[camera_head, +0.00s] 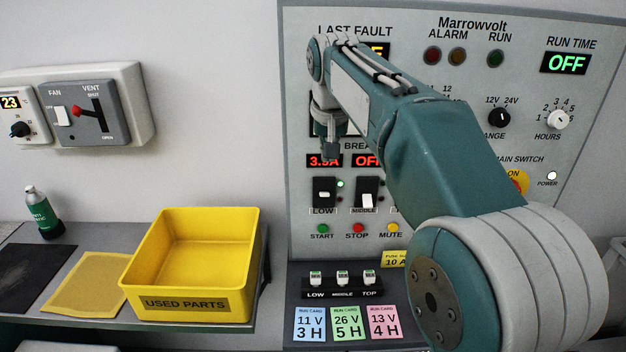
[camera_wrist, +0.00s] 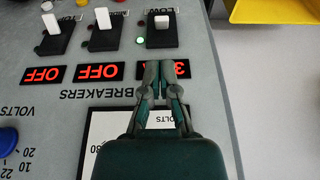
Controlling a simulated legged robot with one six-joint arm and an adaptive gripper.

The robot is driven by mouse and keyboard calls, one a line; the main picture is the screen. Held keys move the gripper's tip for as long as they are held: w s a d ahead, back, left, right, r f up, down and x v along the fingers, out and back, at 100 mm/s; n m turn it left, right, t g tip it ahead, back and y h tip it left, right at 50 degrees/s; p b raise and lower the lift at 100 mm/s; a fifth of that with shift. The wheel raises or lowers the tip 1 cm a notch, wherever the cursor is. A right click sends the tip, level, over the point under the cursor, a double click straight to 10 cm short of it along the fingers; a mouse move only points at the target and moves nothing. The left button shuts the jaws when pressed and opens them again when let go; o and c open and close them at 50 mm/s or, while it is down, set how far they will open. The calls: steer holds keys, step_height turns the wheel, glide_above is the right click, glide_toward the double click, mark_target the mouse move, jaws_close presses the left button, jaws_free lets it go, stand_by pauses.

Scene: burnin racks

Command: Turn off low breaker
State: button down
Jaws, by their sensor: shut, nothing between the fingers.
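The low breaker (camera_head: 324,192) is a black switch with a white toggle, above the LOW label on the panel. Its toggle sits differently from the middle breaker's (camera_head: 367,192), which hangs lower. The green lamp (camera_head: 340,184) beside it is lit, and the display above (camera_head: 324,161) reads 3.9A in red. My gripper (camera_head: 333,152) is shut and empty, in front of the panel just above the low breaker. In the wrist view, which is upside down, the fingertips (camera_wrist: 158,66) cover part of that display, and the low breaker (camera_wrist: 162,32) is beyond them, apart.
The middle and top displays (camera_wrist: 100,72) (camera_wrist: 43,75) read OFF. START, STOP and MUTE buttons (camera_head: 358,229) lie below the breakers. A yellow used-parts bin (camera_head: 195,288) stands on the left shelf. My arm hides much of the panel's right middle.

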mark_target(324, 193)
steer(key=x, duration=0.7)
steer(key=w+x, duration=0.1)
steer(key=x, duration=0.2)
steer(key=shift+w+a, duration=0.15)
steer(key=shift+s+f+t, duration=0.25)
steer(key=shift+s+t, duration=0.1)
steer(key=shift+t, duration=0.45)
stand_by(0.6)
steer(key=shift+s+f+t, duration=0.25)
steer(key=shift+s+t, duration=0.05)
steer(key=shift+t, duration=0.4)
steer(key=t, duration=0.1)
steer(key=s+f+t, duration=0.1)
steer(key=shift+f+t, duration=0.25)
steer(key=shift+t, duration=0.15)
steer(key=shift+r, duration=0.15)
